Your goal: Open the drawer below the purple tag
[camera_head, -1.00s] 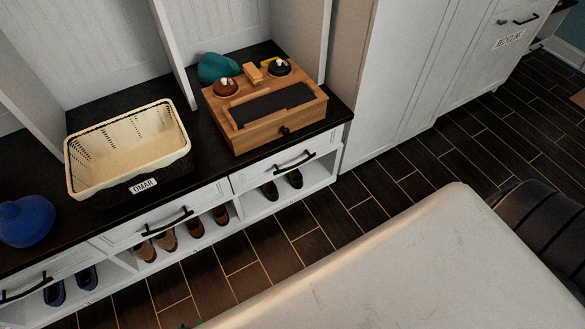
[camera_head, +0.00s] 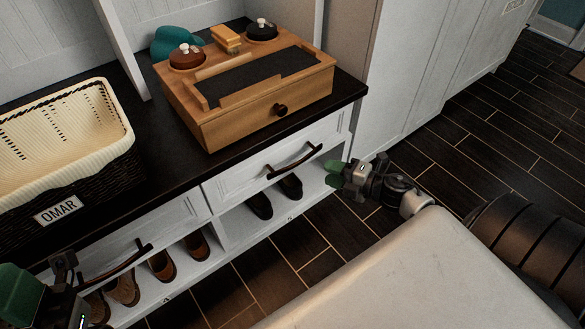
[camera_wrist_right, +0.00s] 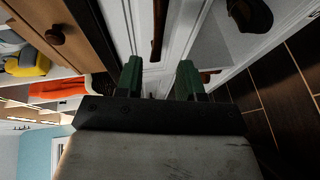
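No purple tag shows in these views. A white drawer (camera_head: 235,187) sits below the counter under the wooden box, with a dark bar handle (camera_head: 294,160); it looks shut. Another white drawer (camera_head: 180,222) to its left has a similar handle (camera_head: 118,266). My right gripper (camera_head: 337,173) is just right of the right drawer's handle, apart from it. In the right wrist view its two green fingers (camera_wrist_right: 160,80) are spread with nothing between the tips; a dark handle (camera_wrist_right: 158,30) lies ahead. My left gripper (camera_head: 30,295) is partly in view at lower left, near the left handle; its fingertips are unclear.
A wooden box (camera_head: 245,112) with a dark knob and a wicker basket (camera_head: 95,185) labelled OMAR stand on the black counter (camera_head: 178,165). Shoes (camera_head: 290,186) sit in cubbies below the drawers. Dark floor (camera_head: 440,160) is open to the right.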

